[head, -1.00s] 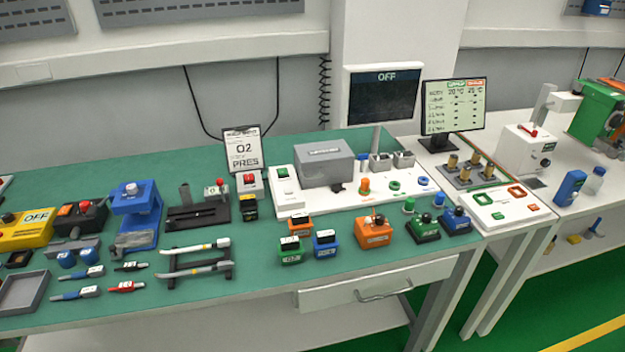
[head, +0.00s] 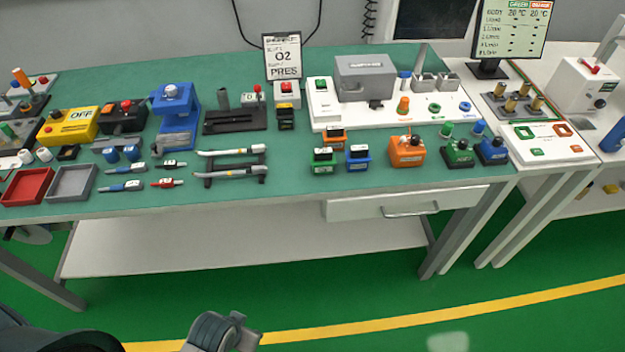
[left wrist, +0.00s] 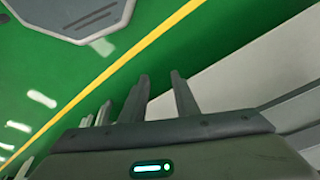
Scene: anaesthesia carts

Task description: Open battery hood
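A grey box-shaped hood (head: 365,78) with a label on its top sits on a white base plate (head: 325,104) at the back of the green table. It looks closed, and what is under it is hidden. A green button (head: 320,84) stands on the same plate, left of the hood. My left gripper (left wrist: 160,75) shows in the left wrist view with its two fingers apart and nothing between them. It is over the green floor, away from the hood. Part of my arm shows at the bottom of the head view. My right gripper is not in view.
The green table (head: 290,195) holds several tools and small blocks. An O2 sign (head: 283,57) stands left of the hood. Orange (head: 406,150), green and blue blocks sit in front of it. A drawer with a handle (head: 409,210) is under the front edge. The floor before the table is clear.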

